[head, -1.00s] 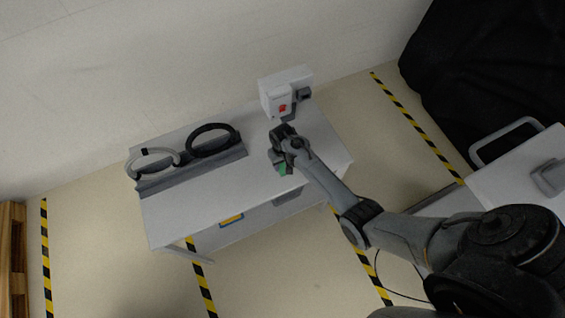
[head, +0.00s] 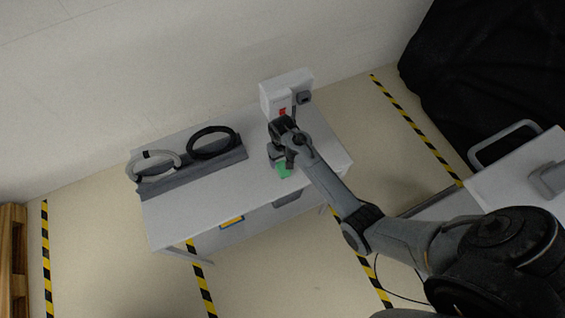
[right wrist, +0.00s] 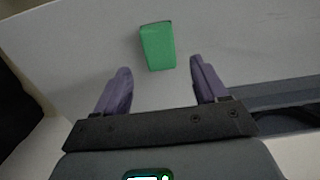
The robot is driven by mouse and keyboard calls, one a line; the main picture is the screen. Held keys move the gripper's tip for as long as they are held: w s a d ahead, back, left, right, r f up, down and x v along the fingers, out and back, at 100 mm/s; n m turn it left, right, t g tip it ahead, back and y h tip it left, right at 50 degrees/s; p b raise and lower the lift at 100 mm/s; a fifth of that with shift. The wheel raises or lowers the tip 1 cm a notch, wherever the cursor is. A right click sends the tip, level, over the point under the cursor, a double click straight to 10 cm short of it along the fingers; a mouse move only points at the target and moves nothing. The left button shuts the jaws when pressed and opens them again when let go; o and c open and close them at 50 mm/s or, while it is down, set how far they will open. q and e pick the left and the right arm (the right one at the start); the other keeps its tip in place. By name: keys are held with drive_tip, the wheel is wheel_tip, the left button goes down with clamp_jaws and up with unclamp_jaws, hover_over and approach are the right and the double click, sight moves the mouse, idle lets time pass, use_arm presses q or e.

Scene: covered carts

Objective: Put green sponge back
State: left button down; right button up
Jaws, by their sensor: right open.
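The green sponge (head: 284,170) lies on the white table (head: 190,210), near its front edge on the right half. In the right wrist view the sponge (right wrist: 157,46) lies on the pale surface just beyond the fingertips, apart from both fingers. My right gripper (head: 277,152) is above the table beside the sponge, on its back side in the head view. In the right wrist view its two purple fingers (right wrist: 160,76) are spread wide with nothing between them. My left gripper is in neither view.
A grey holder (head: 195,172) with a white ring (head: 153,163) and a black ring (head: 211,141) stands on the table's left half. A white box (head: 288,90) with a red mark is behind my gripper. Another white cart (head: 515,175) is at the right.

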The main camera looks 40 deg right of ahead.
sight(283, 167)
wheel_tip(283, 167, up, 6)
drive_tip(key=s+a+r+n+t, duration=0.1)
drive_tip(key=s+a+r, duration=0.1)
drive_tip(key=s, duration=0.5)
drive_tip(key=s+a+r+n+t, duration=0.1)
drive_tip(key=s+a+r+n, duration=0.1)
drive_tip(key=s, duration=0.6)
drive_tip(key=s+a+r+n+t, duration=0.1)
drive_tip(key=s+a+r+n, duration=0.1)
drive_tip(key=s+a+r, duration=0.2)
drive_tip(key=s+a, duration=0.2)
drive_tip(key=s, duration=0.2)
drive_tip(key=shift+s+r+t, duration=0.15)
drive_tip(key=shift+s+t, duration=0.05)
drive_tip(key=shift+t, duration=0.2)
drive_tip(key=shift+r, duration=0.1)
wheel_tip(283, 167, up, 13)
drive_tip(key=p, duration=1.3)
drive_tip(key=shift+r+p, duration=0.15)
drive_tip(key=shift+p, duration=0.15)
